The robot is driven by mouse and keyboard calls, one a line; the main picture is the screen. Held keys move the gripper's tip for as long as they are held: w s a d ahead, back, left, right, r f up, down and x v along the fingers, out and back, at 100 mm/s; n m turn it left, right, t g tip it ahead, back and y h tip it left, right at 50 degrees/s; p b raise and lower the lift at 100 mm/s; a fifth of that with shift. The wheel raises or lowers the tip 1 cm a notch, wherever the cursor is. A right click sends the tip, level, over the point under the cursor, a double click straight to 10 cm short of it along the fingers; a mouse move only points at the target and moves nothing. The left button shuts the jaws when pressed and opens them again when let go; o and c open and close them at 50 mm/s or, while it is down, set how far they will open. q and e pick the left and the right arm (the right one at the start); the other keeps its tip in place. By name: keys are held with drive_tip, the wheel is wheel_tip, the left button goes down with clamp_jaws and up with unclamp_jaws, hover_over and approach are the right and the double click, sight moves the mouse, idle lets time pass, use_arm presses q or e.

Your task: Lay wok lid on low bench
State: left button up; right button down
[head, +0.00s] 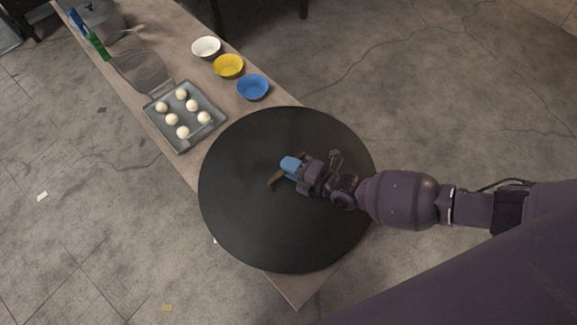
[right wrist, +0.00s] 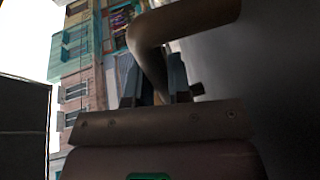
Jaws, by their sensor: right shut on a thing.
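The wok lid (head: 250,225) is a large black disc with a brown curved handle. In the head view it lies over the near end of the low bench (head: 292,286) and overhangs both long sides. My right gripper (head: 289,168) is over the middle of the lid and shut on its handle (head: 275,180). In the right wrist view the handle (right wrist: 185,25) passes between the fingers (right wrist: 152,82). I cannot tell whether the lid rests on the bench or hangs just above it. My left gripper is not in view.
A grey tray (head: 183,145) with several pale balls sits on the bench close beside the lid. White (head: 206,47), yellow (head: 228,66) and blue (head: 253,88) bowls stand along the bench's right side.

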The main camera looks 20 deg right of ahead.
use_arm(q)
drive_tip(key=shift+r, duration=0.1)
use_arm(e)
drive_tip(key=shift+w+f, duration=0.1)
drive_tip(key=shift+f, duration=0.25)
drive_tip(key=c, duration=1.1)
unclamp_jaws()
drive_tip(key=shift+f, duration=0.15)
drive_tip(key=shift+o, duration=0.2)
drive_tip(key=shift+s+d, duration=0.15)
drive_tip(key=shift+s, duration=0.05)
drive_tip(key=p+v, duration=0.3)
drive_tip(key=v, duration=0.7)
drive_tip(key=shift+s+d+r, duration=0.1)
drive_tip(key=shift+s+r, duration=0.05)
drive_tip(key=shift+r, duration=0.1)
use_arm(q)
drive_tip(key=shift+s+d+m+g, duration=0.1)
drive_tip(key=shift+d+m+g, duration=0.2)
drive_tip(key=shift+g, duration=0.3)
use_arm(e)
drive_tip(key=shift+s+d, duration=0.35)
drive_tip(key=shift+s, duration=0.15)
